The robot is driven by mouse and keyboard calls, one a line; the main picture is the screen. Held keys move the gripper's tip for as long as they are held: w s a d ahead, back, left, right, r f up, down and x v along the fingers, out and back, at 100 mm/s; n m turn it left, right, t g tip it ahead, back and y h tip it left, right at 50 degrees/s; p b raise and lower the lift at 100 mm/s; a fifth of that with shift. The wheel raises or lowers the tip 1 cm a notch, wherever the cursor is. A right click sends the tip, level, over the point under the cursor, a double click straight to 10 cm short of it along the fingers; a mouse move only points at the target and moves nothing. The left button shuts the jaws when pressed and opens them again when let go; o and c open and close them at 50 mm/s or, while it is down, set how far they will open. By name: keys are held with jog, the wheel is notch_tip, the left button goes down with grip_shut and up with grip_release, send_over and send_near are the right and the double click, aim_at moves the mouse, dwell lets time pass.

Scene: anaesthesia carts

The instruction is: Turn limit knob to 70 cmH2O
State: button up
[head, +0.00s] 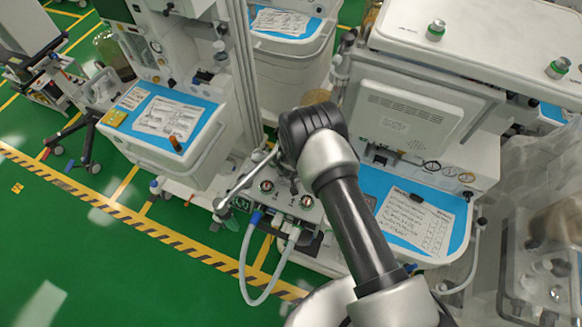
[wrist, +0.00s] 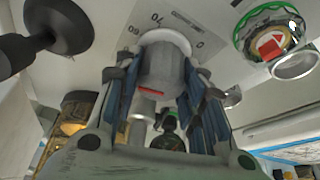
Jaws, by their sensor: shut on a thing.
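The limit knob (wrist: 165,68) is a grey cylinder with a short red mark on its side, on a pale panel in the wrist view. A printed scale (wrist: 157,19) beside its base shows upside-down numbers, among them 70 and 60. My gripper (wrist: 160,78) has one blue-padded finger on each side of the knob and is shut on it. Which number the knob points at cannot be told. In the head view my dark wrist covers the knob and most of the gripper.
A green-ringed dial with a red centre (wrist: 268,40) is close by on the right, and a black knob (wrist: 62,22) is at upper left. In the head view, pale hoses (head: 246,265) hang below the unit, and a blue-topped cart (head: 165,125) stands to the left. Green floor (head: 60,250) is open at lower left.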

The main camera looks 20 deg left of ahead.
jog(key=shift+w+a+r+m+h+b, duration=0.15)
jog(key=shift+m+h+b, duration=0.3)
jog(key=shift+m, duration=0.35)
jog(key=o, duration=1.1)
jog(key=v, duration=1.2)
jog(key=shift+d, duration=0.25)
